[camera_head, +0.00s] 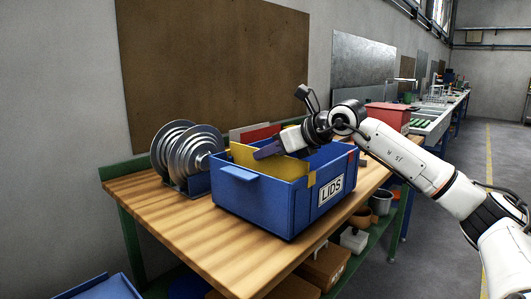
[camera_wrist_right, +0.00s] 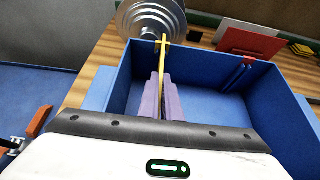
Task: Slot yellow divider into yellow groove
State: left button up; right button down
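The yellow divider (camera_head: 285,167) is a thin flat plate standing upright across the blue bin labelled LIDS (camera_head: 265,206). It shows edge-on in the right wrist view (camera_wrist_right: 162,58). My right gripper (camera_head: 268,150) is shut on it, with purple fingers on both faces; the fingers also show in the right wrist view (camera_wrist_right: 162,98). A yellow mark (camera_head: 311,179) sits on the bin's labelled wall, near the divider's right end. The groove and the divider's lower edge are hidden, so I cannot tell how deep it sits. My left gripper is out of view.
A rack of silver lids (camera_head: 185,152) stands left of the bin. Red (camera_head: 262,132) and white panels stand behind it. A red box (camera_head: 388,116) is further right. The wooden bench top (camera_head: 190,220) is clear at the front left. Pots sit on the shelf below.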

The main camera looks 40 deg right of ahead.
aim_at(268, 166)
pick_arm(q)
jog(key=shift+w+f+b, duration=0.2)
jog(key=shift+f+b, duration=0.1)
jog(key=shift+b, duration=0.3)
pick_arm(e)
jog(key=shift+f, duration=0.7)
